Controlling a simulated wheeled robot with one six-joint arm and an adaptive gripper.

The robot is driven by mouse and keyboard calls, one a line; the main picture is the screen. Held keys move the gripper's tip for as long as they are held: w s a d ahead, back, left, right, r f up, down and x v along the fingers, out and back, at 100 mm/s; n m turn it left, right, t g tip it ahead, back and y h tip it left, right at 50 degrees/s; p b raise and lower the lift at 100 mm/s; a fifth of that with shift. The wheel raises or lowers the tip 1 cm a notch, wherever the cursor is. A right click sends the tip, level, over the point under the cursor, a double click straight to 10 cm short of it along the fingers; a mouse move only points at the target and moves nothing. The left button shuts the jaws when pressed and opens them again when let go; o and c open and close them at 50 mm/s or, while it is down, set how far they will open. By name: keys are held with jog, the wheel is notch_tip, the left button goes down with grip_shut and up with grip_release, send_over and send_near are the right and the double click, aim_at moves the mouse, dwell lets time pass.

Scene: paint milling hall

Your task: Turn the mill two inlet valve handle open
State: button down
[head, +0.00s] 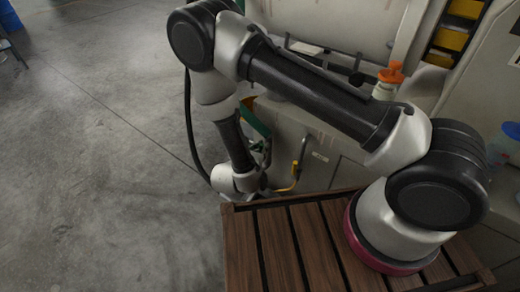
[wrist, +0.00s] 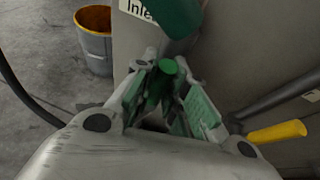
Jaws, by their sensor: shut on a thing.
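In the wrist view a green handle (wrist: 168,66) stands between the two pale fingers of my gripper (wrist: 163,92), which are shut on it. A larger green part (wrist: 172,14) shows just beyond, at the top edge; I cannot tell how it joins the handle. A white label (wrist: 138,9) reading "Inle…" is on the grey panel behind, cut off by the frame and the green part. In the head view my gripper is low beside the machine, mostly hidden by my wrist, and the grasp cannot be seen there.
A yellow-ended handle (wrist: 276,131) on a dark bar is right of my gripper; a yellow pipe or handle also shows in the head view (head: 294,177). A grey bucket, orange inside (wrist: 95,40), stands at left. An orange-capped bottle (head: 388,82) is behind my arm. Open floor lies left.

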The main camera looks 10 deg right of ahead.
dwell(0.4)
jog(key=c, duration=1.4)
grip_release()
jog(key=shift+c, duration=0.2)
jog(key=v, duration=0.7)
jog(key=shift+s, duration=0.2)
jog(key=shift+a, duration=0.15)
